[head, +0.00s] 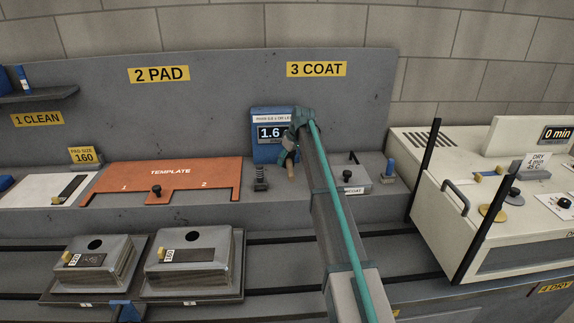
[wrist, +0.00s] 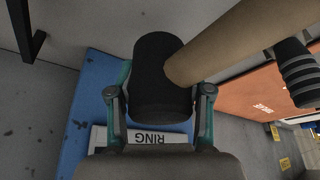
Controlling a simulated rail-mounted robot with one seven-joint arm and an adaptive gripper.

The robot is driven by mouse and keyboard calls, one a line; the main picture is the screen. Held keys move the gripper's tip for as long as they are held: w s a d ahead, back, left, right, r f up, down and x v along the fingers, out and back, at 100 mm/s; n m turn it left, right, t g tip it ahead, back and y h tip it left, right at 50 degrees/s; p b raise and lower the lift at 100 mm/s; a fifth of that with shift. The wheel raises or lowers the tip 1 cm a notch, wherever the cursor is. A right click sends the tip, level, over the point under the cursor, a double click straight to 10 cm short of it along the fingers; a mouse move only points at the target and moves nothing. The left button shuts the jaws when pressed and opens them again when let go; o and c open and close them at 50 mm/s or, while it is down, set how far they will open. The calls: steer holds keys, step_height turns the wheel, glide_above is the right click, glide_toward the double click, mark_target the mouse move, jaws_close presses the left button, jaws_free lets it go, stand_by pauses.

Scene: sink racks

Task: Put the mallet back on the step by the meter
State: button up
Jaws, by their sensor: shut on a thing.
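The mallet shows in the wrist view as a dark head (wrist: 158,70) with a thick tan handle (wrist: 225,45) running up to the right. My gripper (wrist: 158,98) is shut on the dark head, a finger on each side. In the head view my gripper (head: 291,150) is in front of the blue meter (head: 262,152), which reads 1.6, and the tan handle (head: 291,172) points down over the grey step (head: 225,215). My arm hides part of the step and meter. I cannot tell whether the mallet touches the step.
A dark ribbed post (head: 261,180) stands just left of the mallet. A grey box (head: 350,180) with a black knob sits to the right. The orange template (head: 165,178) lies left, and the white dryer (head: 440,190) stands far right.

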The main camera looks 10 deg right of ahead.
steer(key=shift+w+d+f, duration=0.1)
steer(key=shift+w+f, duration=0.1)
steer(key=shift+w, duration=0.05)
steer(key=shift+w+f+p, duration=0.15)
steer(key=shift+f+p, duration=0.45)
steer(key=shift+f, duration=1.2)
steer(key=shift+f, duration=0.15)
steer(key=o, duration=1)
steer(key=b+v, duration=0.3)
steer(key=v, duration=0.9)
